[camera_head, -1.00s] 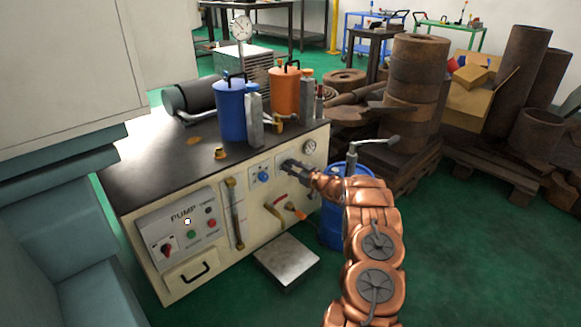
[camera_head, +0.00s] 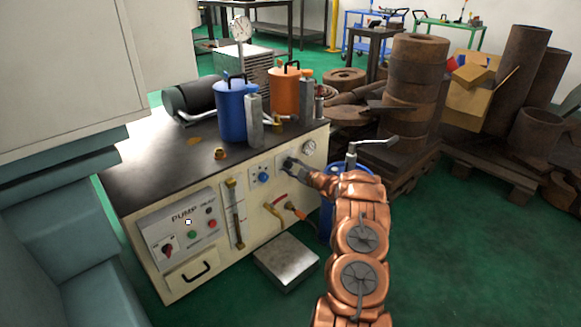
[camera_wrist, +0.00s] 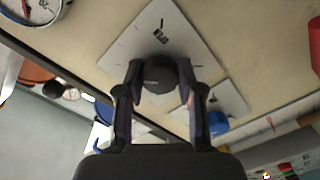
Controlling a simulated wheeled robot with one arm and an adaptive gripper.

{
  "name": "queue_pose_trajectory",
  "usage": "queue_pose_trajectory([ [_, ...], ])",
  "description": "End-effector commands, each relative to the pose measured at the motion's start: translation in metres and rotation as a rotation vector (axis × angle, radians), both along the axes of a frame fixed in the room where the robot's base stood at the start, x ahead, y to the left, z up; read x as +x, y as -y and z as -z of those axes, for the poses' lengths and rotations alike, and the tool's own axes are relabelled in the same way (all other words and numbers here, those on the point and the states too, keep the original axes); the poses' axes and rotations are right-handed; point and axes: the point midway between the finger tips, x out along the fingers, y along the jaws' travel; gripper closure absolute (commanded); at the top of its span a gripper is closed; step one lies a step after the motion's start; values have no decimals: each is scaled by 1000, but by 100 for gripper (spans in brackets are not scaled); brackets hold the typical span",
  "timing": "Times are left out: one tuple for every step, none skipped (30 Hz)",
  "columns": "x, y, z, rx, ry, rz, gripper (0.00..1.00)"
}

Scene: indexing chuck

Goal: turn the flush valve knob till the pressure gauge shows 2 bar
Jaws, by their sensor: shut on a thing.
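The flush valve knob (camera_wrist: 160,76) is a dark round knob on a pale square plate (camera_wrist: 183,38) with tick marks, on the machine's cream front panel. My gripper (camera_wrist: 160,84) is shut on it, one finger on each side. In the head view my gripper (camera_head: 289,166) is at the panel's upper right, and it largely hides the knob. The pressure gauge (camera_head: 309,147) is a white round dial just right of and above my gripper. Part of the gauge (camera_wrist: 34,8) shows at the wrist view's top left, cut by the edge. I cannot read its value.
A blue knob (camera_head: 264,177) on its own plate is left of my gripper. A red lever (camera_head: 277,199) and an orange handle (camera_head: 297,212) are below. A blue drum (camera_head: 327,215) stands close to my arm. The machine's top holds blue and orange canisters.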

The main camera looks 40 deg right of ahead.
Motion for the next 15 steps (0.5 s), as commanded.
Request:
queue_pose_trajectory([
  [-1,0,1,-11,-2,1,98],
  [-1,0,1,-18,-2,0,98],
  [-1,0,1,-27,-2,1,98],
  [-1,0,1,-32,-2,1,98],
  [-1,0,1,-36,-2,1,98],
  [-1,0,1,-41,-2,1,98],
  [-1,0,1,-43,-2,1,98],
  [-1,0,1,-45,-3,2,98],
  [-1,0,1,-47,-3,2,98],
  [-1,0,1,-48,-3,2,98],
  [-1,0,1,-49,-3,2,98],
  [-1,0,1,-49,-3,2,98],
  [-1,0,1,-49,-3,2,98],
  [-1,0,1,-48,-3,2,98],
  [-1,0,1,-48,-3,2,98],
])
